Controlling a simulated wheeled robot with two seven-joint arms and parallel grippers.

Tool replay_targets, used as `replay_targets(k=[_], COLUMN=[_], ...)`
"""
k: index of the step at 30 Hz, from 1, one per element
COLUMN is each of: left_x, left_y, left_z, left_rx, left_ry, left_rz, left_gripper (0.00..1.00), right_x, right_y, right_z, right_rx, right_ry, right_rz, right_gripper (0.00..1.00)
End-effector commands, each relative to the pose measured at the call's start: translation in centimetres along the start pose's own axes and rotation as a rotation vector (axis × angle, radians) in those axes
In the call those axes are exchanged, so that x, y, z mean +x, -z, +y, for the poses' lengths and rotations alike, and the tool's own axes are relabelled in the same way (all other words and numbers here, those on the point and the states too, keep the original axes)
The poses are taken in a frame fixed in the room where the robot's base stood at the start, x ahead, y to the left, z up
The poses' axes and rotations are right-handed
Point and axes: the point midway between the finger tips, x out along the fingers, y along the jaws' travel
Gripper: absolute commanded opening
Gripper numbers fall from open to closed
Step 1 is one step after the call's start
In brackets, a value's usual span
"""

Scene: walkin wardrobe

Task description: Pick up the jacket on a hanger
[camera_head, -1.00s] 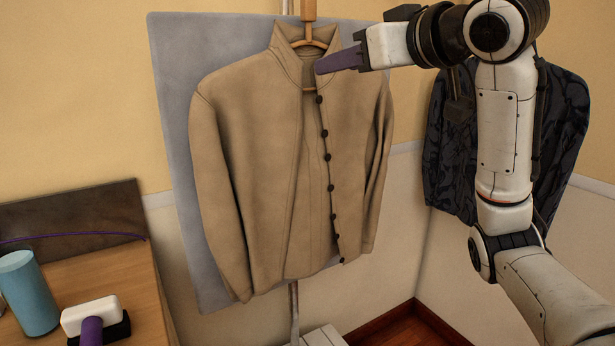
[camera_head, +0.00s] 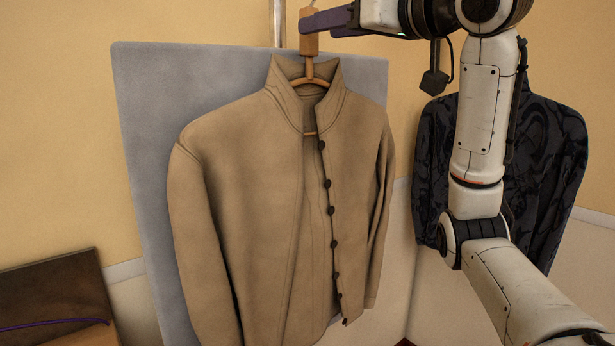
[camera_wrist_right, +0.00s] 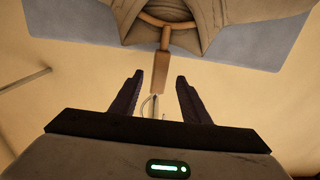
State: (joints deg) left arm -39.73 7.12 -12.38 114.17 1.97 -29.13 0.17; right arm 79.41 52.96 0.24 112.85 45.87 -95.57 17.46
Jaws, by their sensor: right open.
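The tan buttoned jacket (camera_head: 265,190) hangs upright on a wooden hanger (camera_head: 309,42), whose block-like neck rises above the collar. In the right wrist view the jacket collar (camera_wrist_right: 205,15) is at the top, and the hanger neck (camera_wrist_right: 161,68) points down with its end between my fingertips. My right gripper (camera_head: 304,22) is open at the upper part of the hanger neck; in the right wrist view its dark fingers (camera_wrist_right: 159,78) stand apart on either side of it. I cannot tell whether they touch it. My left gripper is out of view.
A grey panel (camera_head: 145,150) stands behind the jacket. A dark patterned jacket (camera_head: 560,160) hangs to the right, behind my right arm. A dark board (camera_head: 60,295) stands low at the left. A thin metal rod (camera_head: 278,22) runs up behind the hanger.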

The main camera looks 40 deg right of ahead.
Motion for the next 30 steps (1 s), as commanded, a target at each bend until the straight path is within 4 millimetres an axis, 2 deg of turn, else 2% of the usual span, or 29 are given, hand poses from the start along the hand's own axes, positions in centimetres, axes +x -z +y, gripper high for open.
replay_targets(k=[8,12,20,23,28,30], left_x=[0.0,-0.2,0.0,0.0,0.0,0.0], left_y=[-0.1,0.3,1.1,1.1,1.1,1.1], left_z=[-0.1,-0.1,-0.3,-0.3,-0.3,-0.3], left_rx=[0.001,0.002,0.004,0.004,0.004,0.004], left_ry=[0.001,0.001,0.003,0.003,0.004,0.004], left_rz=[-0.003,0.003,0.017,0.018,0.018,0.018], left_gripper=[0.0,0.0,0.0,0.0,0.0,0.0], right_x=[3.5,5.0,5.4,5.4,5.3,5.3], right_y=[-1.1,-0.9,-0.9,-0.9,-0.9,-0.9], right_z=[0.0,0.0,0.0,0.0,0.0,0.0], right_rx=[0.001,0.001,0.0,0.0,0.0,0.0], right_ry=[0.001,0.0,0.0,0.0,0.0,0.0], right_rz=[-0.004,-0.002,0.0,0.0,0.0,0.0], right_gripper=[0.42,0.42,0.42,0.29,0.0,0.0])
